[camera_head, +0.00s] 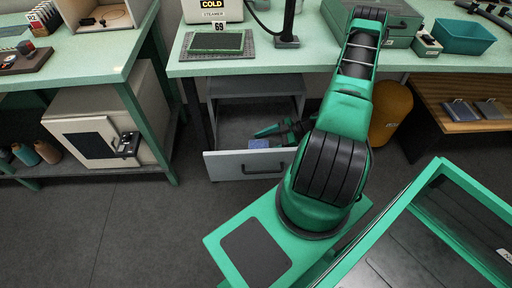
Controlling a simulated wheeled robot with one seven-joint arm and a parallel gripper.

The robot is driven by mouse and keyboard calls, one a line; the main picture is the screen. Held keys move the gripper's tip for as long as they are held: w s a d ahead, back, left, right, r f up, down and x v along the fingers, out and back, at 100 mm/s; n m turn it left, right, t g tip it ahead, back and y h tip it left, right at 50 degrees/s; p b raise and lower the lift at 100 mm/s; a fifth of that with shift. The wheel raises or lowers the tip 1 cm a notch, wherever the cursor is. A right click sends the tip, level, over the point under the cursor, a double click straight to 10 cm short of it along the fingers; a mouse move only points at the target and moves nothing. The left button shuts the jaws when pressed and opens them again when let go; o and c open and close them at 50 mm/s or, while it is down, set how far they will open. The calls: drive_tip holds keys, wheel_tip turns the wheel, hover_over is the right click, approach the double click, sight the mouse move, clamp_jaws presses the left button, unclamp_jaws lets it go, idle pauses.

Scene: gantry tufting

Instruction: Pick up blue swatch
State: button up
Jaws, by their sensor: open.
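A small blue swatch (258,143) lies at the front of an open grey drawer (228,166) under the middle green-topped bench. My arm rises from its base, and its forearm reaches down behind the upper arm into the drawer area. My gripper (262,132) is inside the drawer opening, just above and behind the blue swatch in the picture. It looks open, with nothing seen between its fingers. The gap between gripper and swatch is too small to judge. Part of the wrist is hidden behind my upper arm.
The bench (270,66) carries a green pad on a grey mat (216,42), a COLD steamer (212,10) and a teal bin (463,36). A white cabinet (90,140) stands left. An orange-brown rounded object (392,108) and a wooden shelf (470,126) are right. The floor at left is clear.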

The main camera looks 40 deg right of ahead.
drive_tip(key=shift+c, duration=0.2)
drive_tip(key=c, duration=1.2)
drive_tip(key=shift+o, duration=0.2)
